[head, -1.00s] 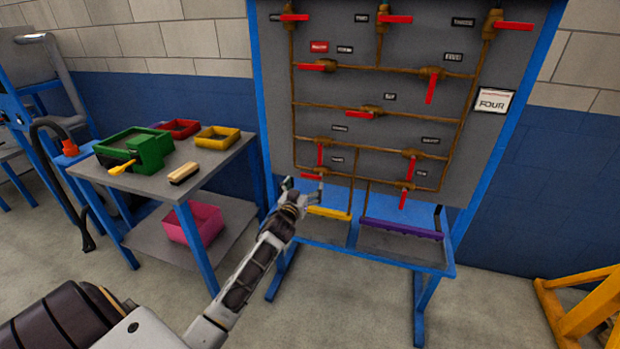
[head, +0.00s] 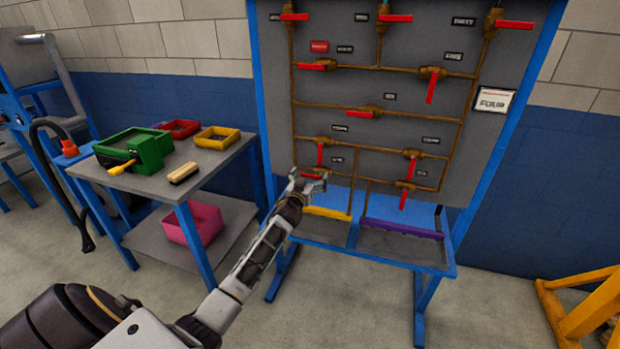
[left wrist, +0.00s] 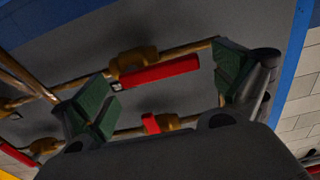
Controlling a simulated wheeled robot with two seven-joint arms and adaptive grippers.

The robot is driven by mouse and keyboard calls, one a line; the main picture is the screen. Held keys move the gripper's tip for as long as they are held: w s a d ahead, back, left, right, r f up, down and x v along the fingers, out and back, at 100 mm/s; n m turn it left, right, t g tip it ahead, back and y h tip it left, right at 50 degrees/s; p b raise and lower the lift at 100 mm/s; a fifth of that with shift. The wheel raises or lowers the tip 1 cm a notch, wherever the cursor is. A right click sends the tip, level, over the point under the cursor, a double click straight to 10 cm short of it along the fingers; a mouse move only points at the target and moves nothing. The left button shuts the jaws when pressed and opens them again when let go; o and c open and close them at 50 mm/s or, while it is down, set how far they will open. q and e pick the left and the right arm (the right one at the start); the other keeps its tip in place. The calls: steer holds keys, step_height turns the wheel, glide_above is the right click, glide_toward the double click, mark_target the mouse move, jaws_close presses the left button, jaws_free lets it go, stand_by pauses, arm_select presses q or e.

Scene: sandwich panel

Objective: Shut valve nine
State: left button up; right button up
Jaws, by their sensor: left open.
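The grey panel (head: 385,90) carries brown pipes and several valves with red levers. The small labels are mostly too blurred to read; the one beside the lower left valve (head: 313,174) may read nine. That valve's red lever is partly hidden by my left gripper (head: 309,181) in the head view. The left gripper is open and empty, in front of the panel's lower left. In the left wrist view, a red lever (left wrist: 160,72) lies roughly along its pipe, between the open fingers (left wrist: 165,88) and apparently beyond them. Contact is not visible. My right gripper is not in view.
Another valve's red lever (head: 320,154) hangs down just above. A second red lever (left wrist: 151,123) shows close by in the left wrist view. Yellow (head: 328,213) and purple (head: 402,229) edged trays are below the panel. A side table (head: 190,190) with bins stands left.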

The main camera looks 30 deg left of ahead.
arm_select(q)
steer(key=shift+c, duration=0.4)
steer(key=c, duration=1.4)
